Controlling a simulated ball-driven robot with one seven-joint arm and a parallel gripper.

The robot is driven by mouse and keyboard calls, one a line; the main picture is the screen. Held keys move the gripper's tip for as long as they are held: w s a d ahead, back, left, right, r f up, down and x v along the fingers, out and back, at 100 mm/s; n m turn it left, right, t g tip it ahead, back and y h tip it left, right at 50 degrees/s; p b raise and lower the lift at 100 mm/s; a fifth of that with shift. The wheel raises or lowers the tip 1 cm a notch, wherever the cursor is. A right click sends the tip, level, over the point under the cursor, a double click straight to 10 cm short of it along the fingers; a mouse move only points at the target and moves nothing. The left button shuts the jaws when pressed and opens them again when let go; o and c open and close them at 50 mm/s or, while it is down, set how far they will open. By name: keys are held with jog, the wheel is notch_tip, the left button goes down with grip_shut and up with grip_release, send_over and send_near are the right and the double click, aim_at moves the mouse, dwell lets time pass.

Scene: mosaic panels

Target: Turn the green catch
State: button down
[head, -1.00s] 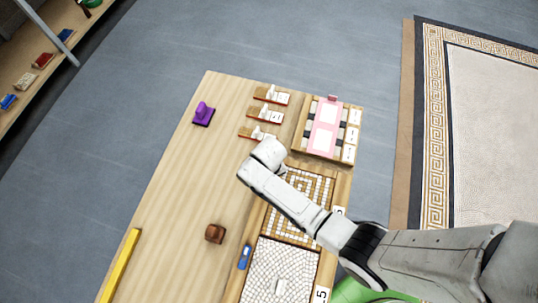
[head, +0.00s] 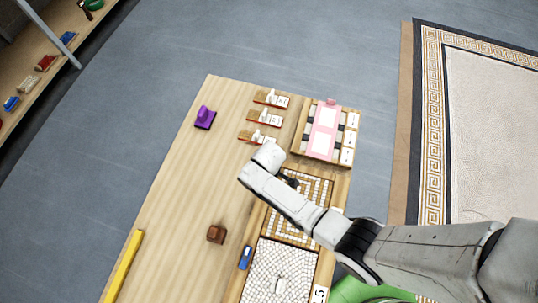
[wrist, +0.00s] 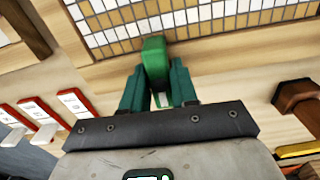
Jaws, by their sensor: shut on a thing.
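The green catch (wrist: 155,52) stands at the edge of a tan and white mosaic panel (wrist: 190,20) in the wrist view. My gripper (wrist: 158,88) has its two dark green fingers on either side of the catch, closed on it. The catch's lower part is partly hidden between the fingers. In the head view my arm's wrist hides the catch, and a small dark part of my gripper (head: 290,181) shows beside it over the patterned mosaic panel (head: 318,190).
Several red-edged cards with white pieces (head: 268,117), a pink-topped tray (head: 323,130) and a purple block (head: 204,118) lie on the table's far part. A brown block (head: 216,234), a blue item (head: 245,257) and a yellow bar (head: 124,265) lie nearer.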

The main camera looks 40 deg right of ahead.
jog(key=shift+n, duration=0.3)
dwell(0.4)
jog(key=c, duration=1)
grip_release()
jog(key=shift+o, duration=0.2)
jog(key=shift+r, duration=0.1)
notch_tip(320, 180, up, 11)
jog(key=p, duration=0.1)
jog(key=shift+f+p, duration=0.2)
jog(key=shift+p, duration=0.2)
